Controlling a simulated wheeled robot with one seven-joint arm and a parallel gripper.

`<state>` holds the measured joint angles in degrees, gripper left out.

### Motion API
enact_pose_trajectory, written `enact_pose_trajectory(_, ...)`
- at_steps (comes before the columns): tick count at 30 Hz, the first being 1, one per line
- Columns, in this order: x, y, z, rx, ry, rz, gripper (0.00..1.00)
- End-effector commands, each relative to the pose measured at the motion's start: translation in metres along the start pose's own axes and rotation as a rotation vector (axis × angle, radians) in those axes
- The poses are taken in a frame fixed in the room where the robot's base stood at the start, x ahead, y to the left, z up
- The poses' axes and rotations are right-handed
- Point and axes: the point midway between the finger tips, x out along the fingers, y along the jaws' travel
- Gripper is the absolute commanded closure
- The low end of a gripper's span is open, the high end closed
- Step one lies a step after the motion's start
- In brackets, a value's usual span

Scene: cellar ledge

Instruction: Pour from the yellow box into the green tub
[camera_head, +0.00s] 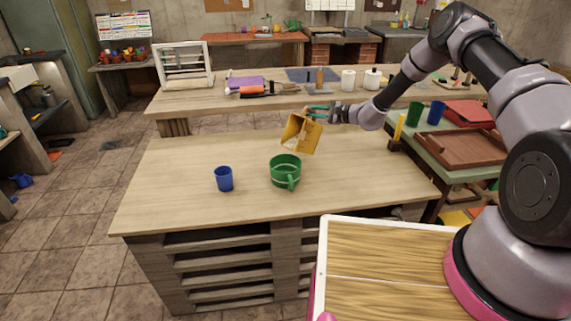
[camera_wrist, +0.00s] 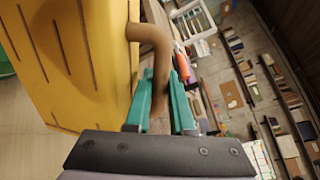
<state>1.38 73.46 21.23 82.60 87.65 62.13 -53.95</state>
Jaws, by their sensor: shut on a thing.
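The yellow box (camera_head: 302,134) is held in the air above the wooden table, tilted with its open end toward the lower left. The green tub (camera_head: 286,171) stands upright on the table just below and left of it, with its handle toward the front. My gripper (camera_head: 318,112) is shut on the box's handle, on the box's right side. In the wrist view my gripper's green fingers (camera_wrist: 161,105) close around the tan handle (camera_wrist: 158,50), and the yellow box (camera_wrist: 75,60) fills the left. A pale patch shows inside the box; I cannot tell whether anything is falling.
A blue cup (camera_head: 224,178) stands on the table (camera_head: 170,190) left of the tub. A side table at right holds a brown tray (camera_head: 468,149), a green cup (camera_head: 414,113) and a blue cup (camera_head: 436,112). The table's left part is clear.

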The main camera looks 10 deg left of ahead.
Motion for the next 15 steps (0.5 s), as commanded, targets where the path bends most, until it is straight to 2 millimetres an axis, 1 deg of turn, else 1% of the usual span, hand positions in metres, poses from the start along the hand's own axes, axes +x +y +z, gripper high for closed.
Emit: enact_pose_trajectory(15, 0.0005, -0.0004, 0.0024, -0.028, 0.004, -0.002, 1.0)
